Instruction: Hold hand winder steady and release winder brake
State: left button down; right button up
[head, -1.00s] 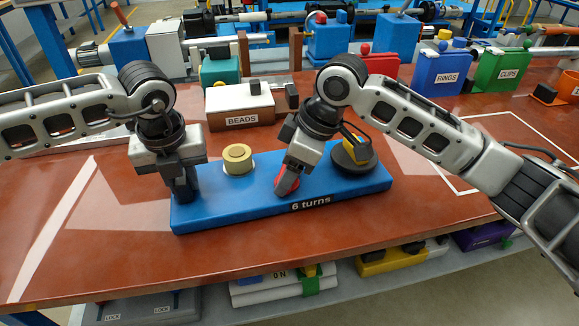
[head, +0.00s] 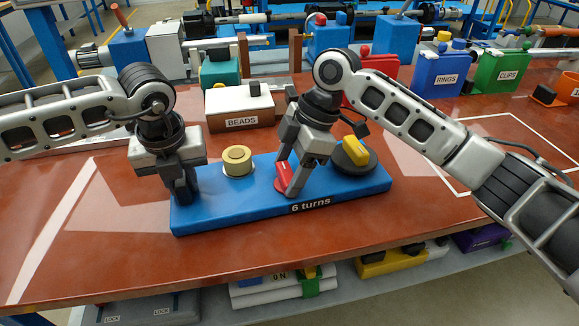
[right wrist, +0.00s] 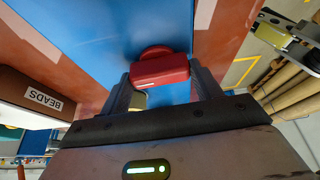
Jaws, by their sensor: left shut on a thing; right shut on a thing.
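The hand winder is a long blue base (head: 235,205) marked "6 turns" on the table. It carries a yellow spool (head: 237,158) and, to the right, a dark disc (head: 367,163) with a yellow block (head: 355,150) on it. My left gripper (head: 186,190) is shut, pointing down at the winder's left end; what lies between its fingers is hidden. My right gripper (head: 290,183) is shut on the red brake lever (head: 282,174), near the middle of the base. In the right wrist view the red lever (right wrist: 160,70) sits between the fingertips, over its round red foot.
A box labelled BEADS (head: 240,108) stands behind the winder. Blue RINGS (head: 440,72) and green CLIPS (head: 502,70) bins stand at the back right. The table in front of the winder is clear.

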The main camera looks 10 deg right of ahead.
jog(key=o, duration=1)
jog(key=v, duration=1.2)
jog(key=shift+s+r, duration=0.1)
pick_arm(q)
jog(key=c, duration=1.1)
grip_release()
